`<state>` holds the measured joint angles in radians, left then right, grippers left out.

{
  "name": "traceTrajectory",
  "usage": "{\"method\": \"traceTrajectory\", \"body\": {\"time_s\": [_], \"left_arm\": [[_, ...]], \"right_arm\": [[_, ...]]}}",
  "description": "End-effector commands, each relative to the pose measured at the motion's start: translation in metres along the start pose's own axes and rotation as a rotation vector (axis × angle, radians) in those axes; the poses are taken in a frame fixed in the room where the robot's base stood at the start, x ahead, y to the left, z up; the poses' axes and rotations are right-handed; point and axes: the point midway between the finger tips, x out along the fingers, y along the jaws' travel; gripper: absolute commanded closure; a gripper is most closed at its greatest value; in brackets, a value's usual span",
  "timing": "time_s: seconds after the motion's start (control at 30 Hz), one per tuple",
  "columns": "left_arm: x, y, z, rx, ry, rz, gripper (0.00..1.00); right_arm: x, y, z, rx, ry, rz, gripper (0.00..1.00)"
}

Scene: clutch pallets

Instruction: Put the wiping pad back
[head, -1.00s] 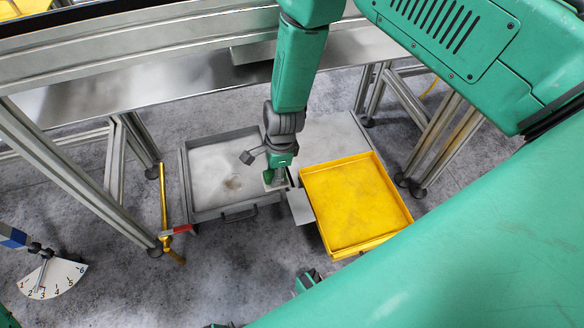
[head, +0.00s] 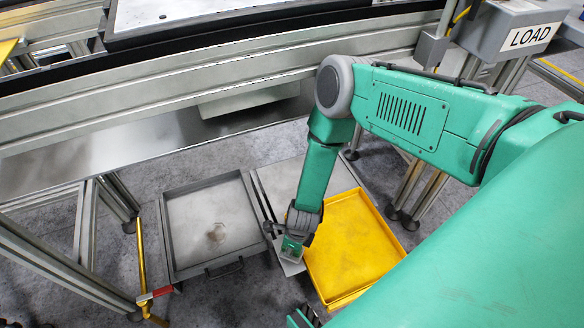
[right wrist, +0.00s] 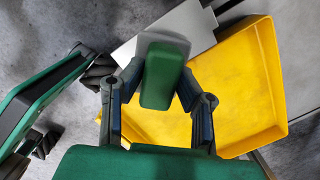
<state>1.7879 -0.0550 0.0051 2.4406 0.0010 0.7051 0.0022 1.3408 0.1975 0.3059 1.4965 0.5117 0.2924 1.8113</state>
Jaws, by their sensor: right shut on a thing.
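My right gripper (head: 290,248) hangs low between the grey tray and the yellow tray in the head view. In the right wrist view my right gripper (right wrist: 160,92) is shut on the wiping pad (right wrist: 164,78), a green block with a grey rounded face at its far end. In that view the pad overlaps a pale metal plate and the yellow tray; whether it touches either I cannot tell. My left gripper is not seen.
The yellow tray (head: 350,292) lies right of the gripper, and the grey tray (head: 175,260) with a dark stain inside lies left. A pale metal plate (head: 290,268) sits between them. A metal frame (head: 240,68) crosses behind. A yellow bar (head: 141,255) stands at left.

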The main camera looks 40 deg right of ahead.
Motion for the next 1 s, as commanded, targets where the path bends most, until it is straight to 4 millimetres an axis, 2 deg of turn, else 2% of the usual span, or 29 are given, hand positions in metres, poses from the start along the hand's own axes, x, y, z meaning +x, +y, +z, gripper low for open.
{"method": "traceTrajectory", "body": {"time_s": [0.3, 0.67, 0.7, 0.73, 1.0], "left_arm": [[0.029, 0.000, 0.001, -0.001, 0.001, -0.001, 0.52], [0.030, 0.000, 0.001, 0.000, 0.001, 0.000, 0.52], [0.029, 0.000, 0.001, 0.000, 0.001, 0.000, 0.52], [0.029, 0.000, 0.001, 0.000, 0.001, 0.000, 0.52], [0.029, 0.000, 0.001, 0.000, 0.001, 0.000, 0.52]], "right_arm": [[0.035, 0.012, -0.002, 0.002, 0.003, -0.008, 0.99], [0.038, 0.011, -0.003, 0.007, -0.001, -0.004, 0.99], [0.037, 0.011, -0.003, 0.006, 0.000, -0.004, 0.62], [0.037, 0.011, -0.003, 0.006, 0.000, -0.005, 0.51], [0.036, 0.012, -0.003, 0.005, 0.001, -0.006, 0.51]]}}
